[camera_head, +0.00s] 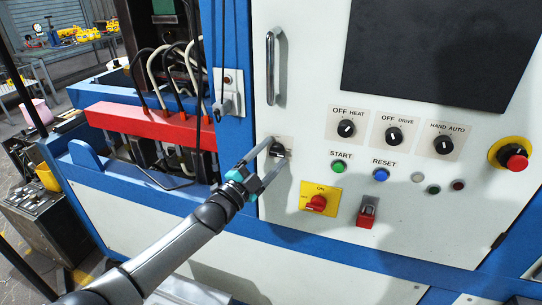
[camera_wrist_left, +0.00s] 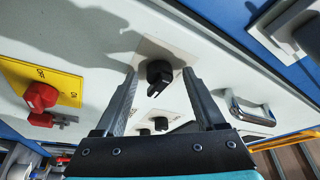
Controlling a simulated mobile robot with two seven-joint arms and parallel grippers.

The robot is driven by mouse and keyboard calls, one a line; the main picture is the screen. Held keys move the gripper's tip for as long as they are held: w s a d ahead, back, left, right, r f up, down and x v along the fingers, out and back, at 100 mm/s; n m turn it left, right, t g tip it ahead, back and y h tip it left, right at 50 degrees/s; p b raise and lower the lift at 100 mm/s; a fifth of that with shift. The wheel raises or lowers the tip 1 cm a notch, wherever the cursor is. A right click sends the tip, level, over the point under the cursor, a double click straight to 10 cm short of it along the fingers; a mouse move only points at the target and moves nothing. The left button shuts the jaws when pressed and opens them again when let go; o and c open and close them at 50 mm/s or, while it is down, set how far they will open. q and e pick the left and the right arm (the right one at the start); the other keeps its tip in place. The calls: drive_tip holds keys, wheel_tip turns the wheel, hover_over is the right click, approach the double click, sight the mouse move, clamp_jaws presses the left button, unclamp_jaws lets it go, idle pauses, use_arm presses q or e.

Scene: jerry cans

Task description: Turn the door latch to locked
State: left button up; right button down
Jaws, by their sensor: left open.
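The door latch (camera_head: 277,149) is a small black knob on a pale plate at the left edge of the white cabinet door. It shows in the left wrist view (camera_wrist_left: 158,74), with its pointer toward the lower part of that picture. My left gripper (camera_head: 276,151) is open, with one finger on each side of the knob. In the left wrist view its fingertips (camera_wrist_left: 159,73) flank the knob with gaps, and I see no clear contact. The plate's lettering is too small to read. My right gripper is not in view.
A silver door handle (camera_head: 273,65) stands above the latch. A red switch on a yellow plate (camera_head: 321,199), a red padlock-like part (camera_head: 367,211), the green start button (camera_head: 338,167) and several black selector knobs lie to the right. A grey switch box (camera_head: 231,92) is at the upper left.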

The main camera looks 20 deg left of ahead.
use_arm(q)
drive_tip(key=shift+c, duration=0.4)
clamp_jaws()
